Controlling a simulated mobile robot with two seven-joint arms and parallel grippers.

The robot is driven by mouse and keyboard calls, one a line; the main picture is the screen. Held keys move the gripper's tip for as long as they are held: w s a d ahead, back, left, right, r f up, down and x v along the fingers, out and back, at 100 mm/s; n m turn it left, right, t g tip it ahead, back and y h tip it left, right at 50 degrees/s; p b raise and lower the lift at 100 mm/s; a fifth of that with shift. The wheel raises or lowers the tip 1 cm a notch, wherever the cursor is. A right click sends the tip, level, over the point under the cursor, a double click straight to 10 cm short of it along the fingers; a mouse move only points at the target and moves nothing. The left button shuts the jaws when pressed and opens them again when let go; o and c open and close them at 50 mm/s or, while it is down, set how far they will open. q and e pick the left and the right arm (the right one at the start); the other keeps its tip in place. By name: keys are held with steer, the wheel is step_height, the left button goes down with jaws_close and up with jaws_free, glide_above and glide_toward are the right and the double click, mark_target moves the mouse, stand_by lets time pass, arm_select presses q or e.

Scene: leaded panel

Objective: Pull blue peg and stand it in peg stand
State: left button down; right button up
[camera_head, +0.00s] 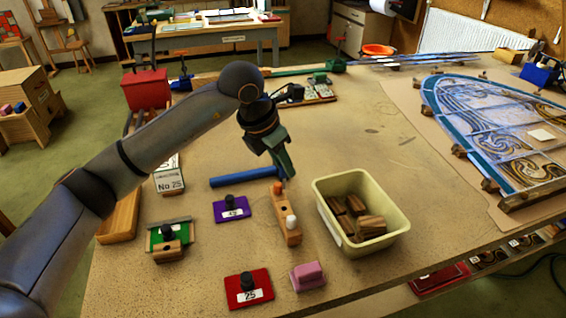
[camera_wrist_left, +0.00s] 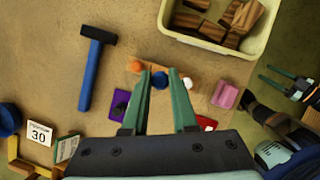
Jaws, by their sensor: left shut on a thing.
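My left gripper (camera_head: 291,177) is over the wooden peg block (camera_head: 286,227). In the wrist view its green fingers (camera_wrist_left: 160,76) are closed on the blue peg (camera_wrist_left: 160,80), which shows between the tips. The fingers hide the peg in the head view. An orange peg (camera_head: 278,187) and a white peg (camera_head: 291,222) stand in the block, with a dark hole between them. A small wooden block (camera_head: 167,252) with a dark hole, possibly the peg stand, sits at left before a green plate. My right gripper (camera_wrist_left: 288,82) shows at the wrist view's right edge, fingers apart and empty.
A blue-handled hammer (camera_head: 243,178) lies beyond the peg block. A cream tub (camera_head: 400,220) of wooden blocks stands to the right. Purple (camera_head: 222,214) and red (camera_head: 262,277) plates with black knobs and a pink block (camera_head: 308,276) lie nearby.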

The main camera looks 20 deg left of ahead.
arm_select(q)
steer(key=shift+f+b, duration=1.95)
steer(key=shift+f, duration=0.75)
steer(key=shift+b, duration=0.35)
steer(key=shift+f+b, duration=1.95)
steer(key=shift+f, duration=0.5)
steer(key=c, duration=0.6)
jaws_free()
steer(key=shift+a+r, duration=0.1)
steer(key=shift+r, duration=0.3)
steer(key=v, duration=1.1)
steer(key=shift+s+r, duration=0.2)
steer(key=shift+r, duration=0.15)
